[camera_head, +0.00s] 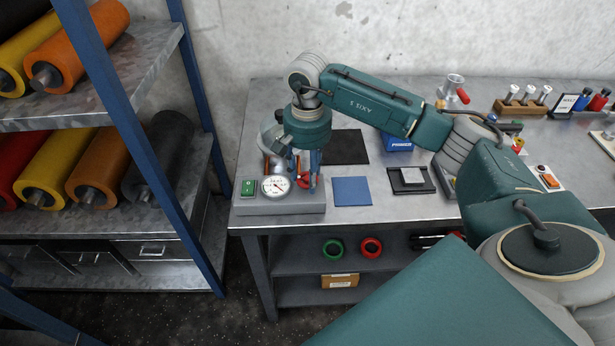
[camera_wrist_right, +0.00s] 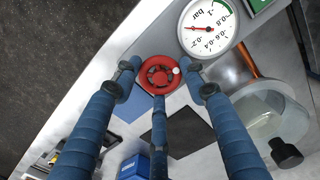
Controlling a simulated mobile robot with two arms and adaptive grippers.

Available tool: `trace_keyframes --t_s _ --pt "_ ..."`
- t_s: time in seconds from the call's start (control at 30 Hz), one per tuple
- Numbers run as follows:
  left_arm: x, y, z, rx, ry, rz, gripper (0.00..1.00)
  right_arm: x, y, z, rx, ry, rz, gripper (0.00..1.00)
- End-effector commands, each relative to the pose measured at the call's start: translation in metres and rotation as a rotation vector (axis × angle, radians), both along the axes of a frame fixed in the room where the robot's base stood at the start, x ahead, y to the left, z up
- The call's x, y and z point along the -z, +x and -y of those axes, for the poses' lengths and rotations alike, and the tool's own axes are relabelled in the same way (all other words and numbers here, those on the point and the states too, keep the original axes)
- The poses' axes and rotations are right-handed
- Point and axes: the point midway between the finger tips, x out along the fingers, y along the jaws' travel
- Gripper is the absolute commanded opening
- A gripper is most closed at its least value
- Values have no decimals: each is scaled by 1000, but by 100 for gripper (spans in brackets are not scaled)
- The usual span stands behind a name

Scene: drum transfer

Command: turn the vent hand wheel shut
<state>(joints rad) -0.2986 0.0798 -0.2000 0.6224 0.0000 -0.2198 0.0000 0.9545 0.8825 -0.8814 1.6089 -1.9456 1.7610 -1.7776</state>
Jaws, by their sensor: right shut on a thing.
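The red vent hand wheel (camera_wrist_right: 160,76) lies between the blue fingers of my right gripper (camera_wrist_right: 160,85) in the right wrist view. The fingers are closed around its rim. In the head view the wheel (camera_head: 304,180) shows as a bit of red, mostly hidden behind my right gripper (camera_head: 312,183). The white pressure gauge (camera_head: 276,187) is mounted just left of the wheel on a grey base box (camera_head: 300,209); its red needle shows in the right wrist view (camera_wrist_right: 209,28). My left gripper is not in view.
A green switch (camera_head: 248,188) sits left of the gauge. A clear vessel with an orange part (camera_head: 270,138) stands behind. A blue mat (camera_head: 351,191) and a black mat (camera_head: 346,147) lie to the right. A shelf rack with colored rolls (camera_head: 94,180) stands at the left.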

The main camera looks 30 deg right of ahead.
Motion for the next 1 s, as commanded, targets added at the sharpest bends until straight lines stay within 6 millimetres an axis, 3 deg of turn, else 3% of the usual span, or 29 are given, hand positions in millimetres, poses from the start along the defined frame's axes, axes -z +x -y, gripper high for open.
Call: trace_keyframes --t_s 0.3,1.0 --pt "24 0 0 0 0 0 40 1 1 0 298 0 5 16" --pt "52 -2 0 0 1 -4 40 -1 2 1 956 1 6 16"
